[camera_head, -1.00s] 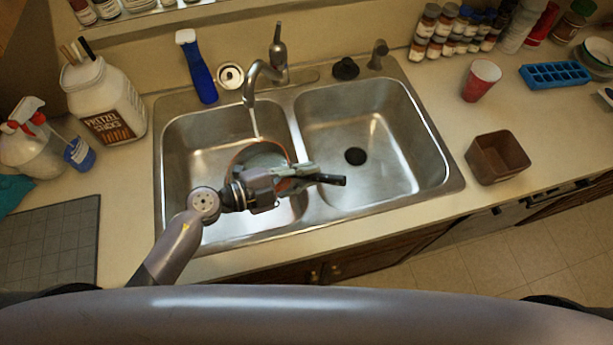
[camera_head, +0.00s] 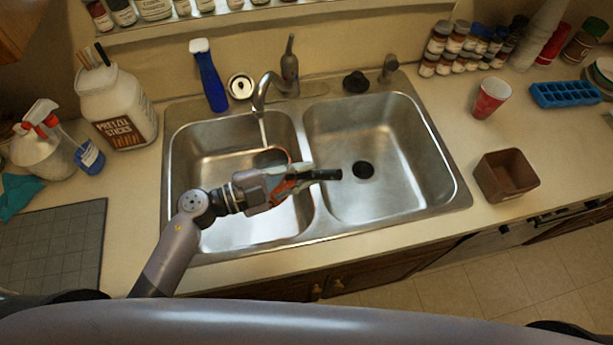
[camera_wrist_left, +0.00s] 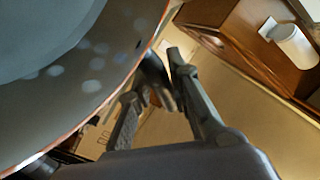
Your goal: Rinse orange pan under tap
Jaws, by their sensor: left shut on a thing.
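The orange pan (camera_head: 270,158) is over the left sink basin, tilted, with its dark inside partly showing. My left gripper (camera_head: 298,179) is shut on its black handle (camera_head: 326,174), which points right over the basin divider. The gripper hides part of the pan. The tap (camera_head: 262,92) is running, and its thin stream (camera_head: 263,130) comes down at the pan's upper edge. In the left wrist view the pan's grey surface (camera_wrist_left: 60,75) with pale spots and a copper-orange rim fills the left, and the handle lies between my gripper's fingers (camera_wrist_left: 158,88). My right gripper is out of view.
The right basin (camera_head: 385,150) is empty. A pretzel jar (camera_head: 118,110) and spray bottle (camera_head: 40,150) are left; a brown box (camera_head: 506,175) and red cup (camera_head: 491,97) are right.

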